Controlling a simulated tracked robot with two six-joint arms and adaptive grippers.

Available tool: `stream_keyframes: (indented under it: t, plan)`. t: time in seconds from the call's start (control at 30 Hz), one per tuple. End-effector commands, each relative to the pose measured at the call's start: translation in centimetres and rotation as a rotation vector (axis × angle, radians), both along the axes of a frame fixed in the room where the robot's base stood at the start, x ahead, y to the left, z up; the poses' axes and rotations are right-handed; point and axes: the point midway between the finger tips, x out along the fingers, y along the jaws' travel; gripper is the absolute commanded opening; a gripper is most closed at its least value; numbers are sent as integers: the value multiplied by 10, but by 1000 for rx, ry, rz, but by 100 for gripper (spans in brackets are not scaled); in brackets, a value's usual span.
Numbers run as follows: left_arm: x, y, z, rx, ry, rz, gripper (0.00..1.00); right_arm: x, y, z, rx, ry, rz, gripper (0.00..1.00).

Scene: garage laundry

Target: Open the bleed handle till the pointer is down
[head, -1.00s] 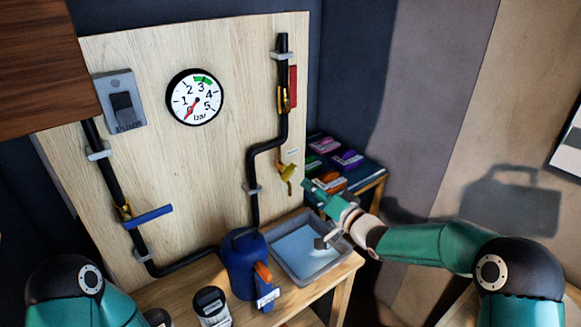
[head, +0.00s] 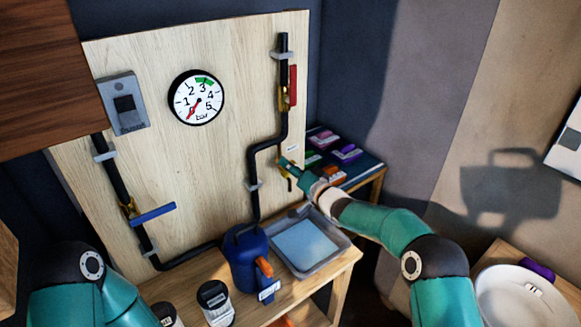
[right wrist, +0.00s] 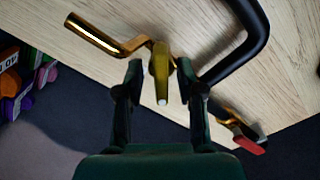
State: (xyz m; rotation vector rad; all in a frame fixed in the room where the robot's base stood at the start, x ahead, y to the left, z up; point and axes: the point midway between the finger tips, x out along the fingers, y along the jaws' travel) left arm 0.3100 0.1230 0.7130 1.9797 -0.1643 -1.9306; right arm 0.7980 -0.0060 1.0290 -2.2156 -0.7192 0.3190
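The bleed valve's yellow handle (right wrist: 161,75) points between the two fingers of my right gripper (right wrist: 161,78) in the right wrist view. The fingers are apart, with a gap on each side of the handle. A brass spout (right wrist: 112,38) runs left from the valve. In the head view my right gripper (head: 289,165) is at the bleed valve (head: 283,173) and partly covers it. The round gauge (head: 196,97) on the board has a red pointer aimed down and left, near the low end of its scale. My left gripper is out of view.
A grey tray (head: 337,262) stands below the valve, beside a blue jug (head: 244,266). The board (head: 215,45) also carries black pipe (head: 251,196), a red lever (head: 293,85), a blue lever (head: 153,214) and a switch box (head: 123,103). Coloured packs (head: 346,153) lie at the right.

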Motion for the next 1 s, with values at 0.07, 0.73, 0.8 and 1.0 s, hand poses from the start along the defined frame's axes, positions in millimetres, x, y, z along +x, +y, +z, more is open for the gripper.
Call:
stream_keyframes:
  t: [0.07,0.73,0.8,1.0]
  plan:
    - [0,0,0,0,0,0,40,0,0,0,0,0,0,36]
    - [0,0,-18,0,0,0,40,0,0,-4,-62,-44,0,0]
    - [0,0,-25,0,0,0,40,-1,0,-5,-93,-66,-1,0]
    - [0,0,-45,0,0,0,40,-1,0,-5,-206,-148,-1,0]
